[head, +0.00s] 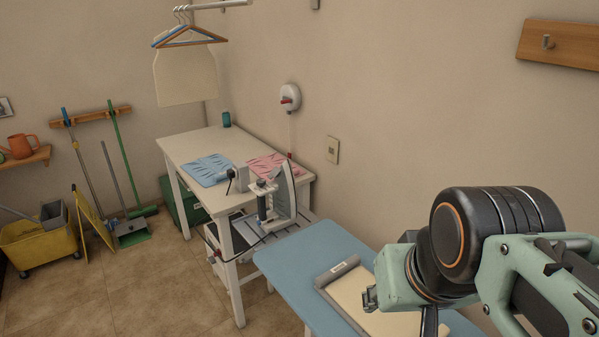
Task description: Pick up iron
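The iron (284,196) looks like the grey-and-white appliance standing upright near the near right end of the white table, with a dark upright handle (262,203) on its left side. A dark cord runs from it down to the left. My arm comes in from the right, and my gripper (400,308) is only partly in view low in the frame, above the blue board. It is well to the right of the iron and apart from it. Its fingers are mostly hidden by my arm or cut off, so their opening does not show.
A blue board (290,271) with a cream pad (377,312) lies in front. The white table (188,150) carries blue cloth (208,169) and pink cloth (268,165). A yellow mop bucket (36,246) stands left.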

